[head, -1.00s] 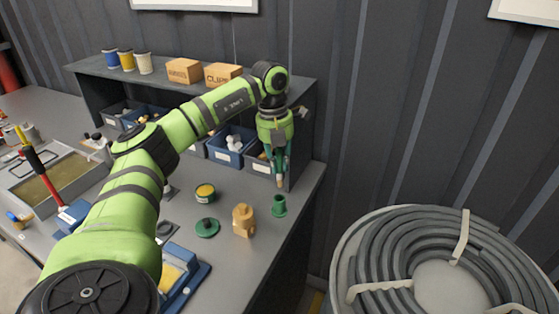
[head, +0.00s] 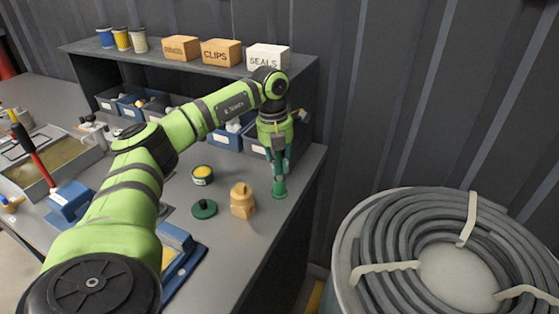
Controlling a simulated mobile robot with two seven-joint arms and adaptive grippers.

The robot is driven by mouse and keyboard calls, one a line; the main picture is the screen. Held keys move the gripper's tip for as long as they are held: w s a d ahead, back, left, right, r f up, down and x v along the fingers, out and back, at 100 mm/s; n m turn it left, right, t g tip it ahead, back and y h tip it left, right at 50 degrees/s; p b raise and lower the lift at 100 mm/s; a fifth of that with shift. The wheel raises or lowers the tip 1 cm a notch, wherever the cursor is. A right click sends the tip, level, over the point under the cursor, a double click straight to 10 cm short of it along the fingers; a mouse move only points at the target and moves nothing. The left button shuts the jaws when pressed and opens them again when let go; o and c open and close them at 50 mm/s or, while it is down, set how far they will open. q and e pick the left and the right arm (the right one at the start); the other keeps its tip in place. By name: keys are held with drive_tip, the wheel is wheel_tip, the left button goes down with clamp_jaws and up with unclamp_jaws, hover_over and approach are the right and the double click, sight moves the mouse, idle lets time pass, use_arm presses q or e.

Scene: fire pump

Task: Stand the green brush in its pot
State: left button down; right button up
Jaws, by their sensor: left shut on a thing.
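My left gripper (head: 278,160) points down over the front right part of the bench, shut on the green brush, which its fingers mostly hide. The small green pot (head: 280,188) stands upright on the bench right under the gripper, near the right edge. The brush's lower end meets the pot's mouth and no longer shows. I cannot tell how deep it sits inside. My right gripper is out of view.
A brass fitting (head: 242,200), a green round lid (head: 204,209) and a yellow-topped tin (head: 202,175) stand left of the pot. Blue bins (head: 226,138) line the shelf behind. A hose coil (head: 440,250) lies beyond the bench's right edge.

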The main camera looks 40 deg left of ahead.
use_arm(q)
drive_tip(key=shift+f, duration=0.1)
drive_tip(key=c, duration=1.1)
unclamp_jaws()
drive_tip(key=shift+c, duration=0.2)
wheel_tip(320, 180, up, 12)
drive_tip(key=a, duration=0.1)
drive_tip(key=shift+s, duration=0.3)
